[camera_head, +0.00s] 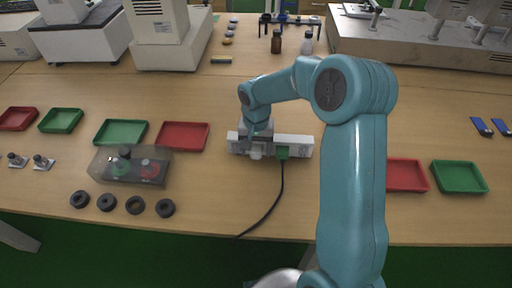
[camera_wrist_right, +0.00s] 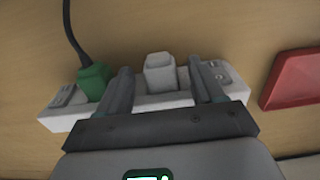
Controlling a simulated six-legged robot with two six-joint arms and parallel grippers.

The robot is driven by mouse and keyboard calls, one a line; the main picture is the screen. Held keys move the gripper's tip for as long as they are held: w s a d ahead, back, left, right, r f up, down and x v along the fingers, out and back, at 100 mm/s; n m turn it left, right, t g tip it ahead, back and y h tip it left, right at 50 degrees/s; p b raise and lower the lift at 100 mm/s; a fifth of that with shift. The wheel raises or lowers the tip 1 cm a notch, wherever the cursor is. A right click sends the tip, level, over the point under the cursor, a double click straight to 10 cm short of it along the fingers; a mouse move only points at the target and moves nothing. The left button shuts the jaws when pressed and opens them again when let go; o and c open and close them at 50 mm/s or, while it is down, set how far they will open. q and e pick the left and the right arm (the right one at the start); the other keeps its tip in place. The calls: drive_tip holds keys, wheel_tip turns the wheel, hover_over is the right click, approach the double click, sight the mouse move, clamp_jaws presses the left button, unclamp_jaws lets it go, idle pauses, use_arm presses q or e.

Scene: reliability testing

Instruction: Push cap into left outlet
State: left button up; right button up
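A white power strip (camera_head: 301,146) lies on the wooden table in the head view; it also spans the right wrist view (camera_wrist_right: 62,120). A green plug (camera_head: 282,152) with a black cable sits in it, at the left in the wrist view (camera_wrist_right: 94,81). A pale grey cap (camera_wrist_right: 160,72) stands at the strip's middle; how deep it sits I cannot tell. My right gripper (camera_wrist_right: 161,72) is open over the strip, a finger on each side of the cap with gaps showing. In the head view this gripper (camera_head: 256,143) partly hides the strip. My left gripper is not in view.
A red tray (camera_head: 183,136) lies left of the strip, with a green tray (camera_head: 120,133) beyond it. A clear box with green and red buttons (camera_head: 130,166) and several black rings stand at the left front. The black cable runs to the table's front edge.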

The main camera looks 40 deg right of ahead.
wheel_tip(320, 180, up, 16)
drive_tip(key=p, duration=0.1)
drive_tip(key=shift+r, duration=0.15)
idle(0.3)
drive_tip(key=shift+r, duration=0.1)
